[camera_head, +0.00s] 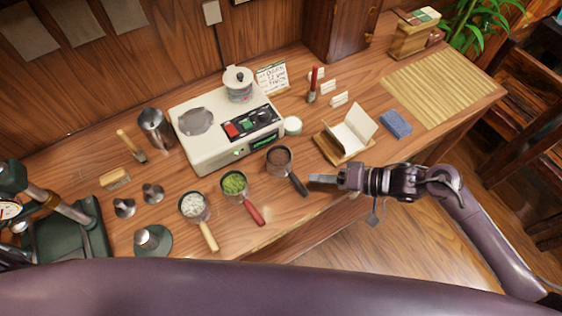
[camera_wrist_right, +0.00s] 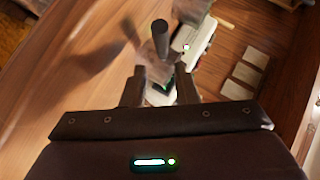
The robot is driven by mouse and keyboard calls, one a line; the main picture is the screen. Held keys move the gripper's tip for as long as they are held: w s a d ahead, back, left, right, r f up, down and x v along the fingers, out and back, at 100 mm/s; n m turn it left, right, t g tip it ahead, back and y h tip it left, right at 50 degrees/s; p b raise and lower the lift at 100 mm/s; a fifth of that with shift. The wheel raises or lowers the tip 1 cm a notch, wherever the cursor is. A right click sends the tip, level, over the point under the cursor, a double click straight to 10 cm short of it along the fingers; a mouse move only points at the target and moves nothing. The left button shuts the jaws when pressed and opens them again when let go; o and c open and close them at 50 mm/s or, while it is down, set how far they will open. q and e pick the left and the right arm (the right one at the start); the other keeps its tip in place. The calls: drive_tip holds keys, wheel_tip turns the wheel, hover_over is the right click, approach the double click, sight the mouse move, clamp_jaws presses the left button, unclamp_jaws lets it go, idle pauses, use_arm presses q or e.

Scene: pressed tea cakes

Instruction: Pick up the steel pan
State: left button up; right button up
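Three small metal pans lie in a row on the wooden counter; I cannot tell for sure which one the task means. The pan with brown contents (camera_head: 279,157) has a black handle (camera_head: 299,185) and is nearest my right gripper. The pan with green contents (camera_head: 234,184) has a red handle, and the pan with white contents (camera_head: 193,207) a pale wooden one. My right gripper (camera_head: 318,180) is just right of the black handle, apparently empty. In the right wrist view its fingers (camera_wrist_right: 160,90) stand apart, with a dark upright handle (camera_wrist_right: 160,38) beyond them. My left gripper is out of frame.
A cream machine (camera_head: 190,150) with a lidded pot (camera_head: 238,84) stands behind the pans. A wooden stand with a white card (camera_head: 352,132) and a blue block (camera_head: 396,123) are to the right. A green press (camera_head: 70,245) stands at the left. The counter's front edge is close.

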sight(295, 177)
drive_tip(key=p+x, duration=0.2)
drive_tip(key=x, duration=0.4)
drive_tip(key=shift+s+a, duration=0.15)
drive_tip(key=shift+a, duration=0.25)
drive_tip(key=shift+a+f, duration=0.3)
drive_tip(key=shift+a, duration=0.1)
drive_tip(key=shift+r, duration=0.1)
clamp_jaws()
